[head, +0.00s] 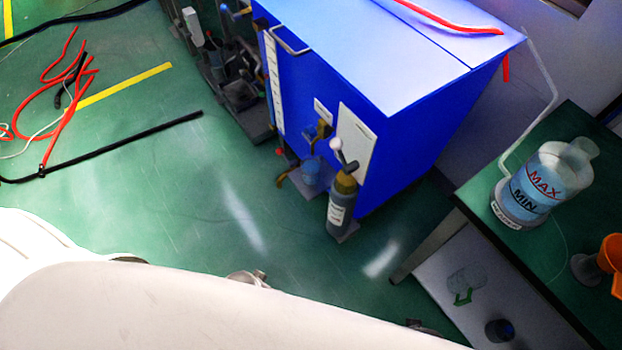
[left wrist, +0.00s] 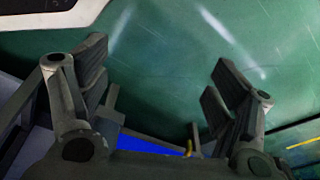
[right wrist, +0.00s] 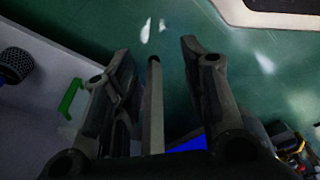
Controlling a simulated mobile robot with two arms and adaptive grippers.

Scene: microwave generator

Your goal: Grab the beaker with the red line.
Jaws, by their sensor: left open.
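A clear container with blue liquid (head: 543,185) carries a red MAX line and a black MIN line. It stands on the dark green table at the right of the head view. A smaller clear beaker with a green handle (head: 464,284) is on the pale lower shelf; I cannot make out a red line on it. Its green handle also shows in the right wrist view (right wrist: 70,98). My left gripper (left wrist: 157,68) is open and empty above the green floor. My right gripper (right wrist: 153,52) has its fingers apart and empty, near the shelf. My pale body hides most of both arms in the head view.
A blue cabinet (head: 335,55) stands at the upper middle, with bottles on its near side. The table (head: 579,252) has an orange object (head: 609,254) at its right. Hoses lie on the floor at left.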

